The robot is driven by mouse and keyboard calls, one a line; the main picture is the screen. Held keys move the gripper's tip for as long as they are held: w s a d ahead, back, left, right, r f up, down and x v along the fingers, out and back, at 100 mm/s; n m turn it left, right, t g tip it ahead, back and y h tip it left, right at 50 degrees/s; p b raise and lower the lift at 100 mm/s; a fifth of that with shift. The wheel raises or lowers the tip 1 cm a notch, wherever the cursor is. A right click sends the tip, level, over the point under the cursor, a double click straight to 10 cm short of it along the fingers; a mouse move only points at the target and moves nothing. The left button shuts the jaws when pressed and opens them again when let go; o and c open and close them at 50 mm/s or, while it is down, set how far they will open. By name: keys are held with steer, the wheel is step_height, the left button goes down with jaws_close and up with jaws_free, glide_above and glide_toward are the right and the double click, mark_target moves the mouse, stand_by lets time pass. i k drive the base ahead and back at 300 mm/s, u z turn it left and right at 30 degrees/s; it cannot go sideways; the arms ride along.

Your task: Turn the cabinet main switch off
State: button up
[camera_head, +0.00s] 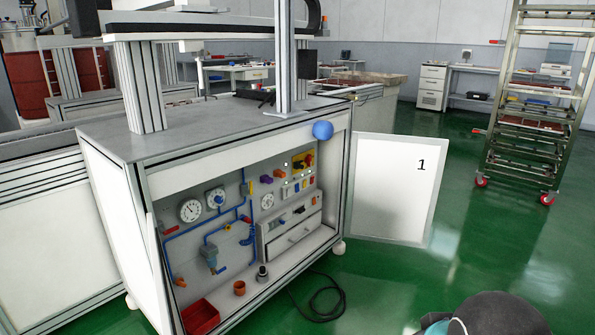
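The cabinet (108,208) stands open under the grey worktop, with its door swung out to the right. The main switch appears as a red rotary handle on a yellow plate (303,161) at the upper right of the inner panel. The handle looks tilted, but it is too small to tell its position. My gripper is not in view. A dark rounded part at the bottom right seems to be part of my arm.
The open door (393,187), marked 1, juts out right of the switch. A blue ball (323,130) is at the cabinet's upper front corner. A black cable (325,305) lies on the green floor. A wheeled rack (535,105) stands far right. Floor before the door is clear.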

mark_target(307, 159)
steer(key=i, duration=0.95)
steer(key=z, duration=0.35)
steer(key=i, duration=1.1)
steer(key=u, duration=0.35)
